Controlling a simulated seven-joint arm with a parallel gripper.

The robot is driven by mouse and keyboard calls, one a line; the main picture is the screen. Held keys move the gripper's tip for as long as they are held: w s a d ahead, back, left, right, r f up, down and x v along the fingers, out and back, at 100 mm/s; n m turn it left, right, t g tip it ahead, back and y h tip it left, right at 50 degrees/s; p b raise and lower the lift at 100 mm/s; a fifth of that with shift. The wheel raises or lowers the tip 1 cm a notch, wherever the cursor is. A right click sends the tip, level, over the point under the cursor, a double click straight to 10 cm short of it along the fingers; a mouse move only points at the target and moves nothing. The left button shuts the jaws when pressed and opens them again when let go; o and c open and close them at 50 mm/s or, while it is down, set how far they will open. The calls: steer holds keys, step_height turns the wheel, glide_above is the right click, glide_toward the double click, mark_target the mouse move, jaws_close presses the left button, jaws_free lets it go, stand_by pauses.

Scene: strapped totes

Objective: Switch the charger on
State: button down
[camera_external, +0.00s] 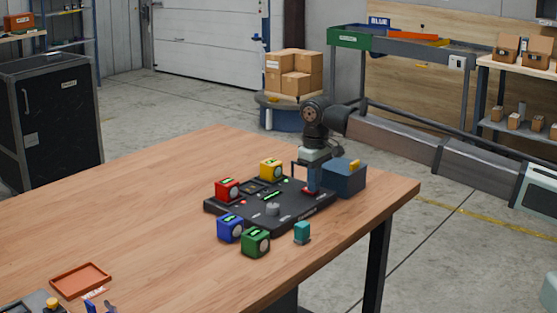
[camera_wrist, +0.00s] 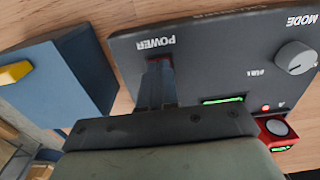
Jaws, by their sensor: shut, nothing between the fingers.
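The charger (camera_external: 240,211) is a flat black panel on the wooden table. In the wrist view the charger (camera_wrist: 225,55) shows upside-down POWER and MODE labels, a grey knob (camera_wrist: 295,57) and a lit green strip (camera_wrist: 222,100). My gripper (camera_external: 312,190) points down at the charger's right side, over a red switch. In the wrist view my gripper (camera_wrist: 160,66) is shut and empty beside the POWER label. Its fingers cover most of the red switch; only a dark red edge shows. I cannot tell the switch's position or whether the fingers touch it.
A red block (camera_external: 228,189) and a yellow block (camera_external: 270,169) are at the charger's far side. Blue (camera_external: 230,228), green (camera_external: 256,243) and teal (camera_external: 302,232) blocks stand along its near side. A dark blue box (camera_external: 345,180) stands close right of my gripper. The table's left is mostly clear.

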steer(key=shift+r, duration=3.5)
steer(key=shift+w, duration=0.1)
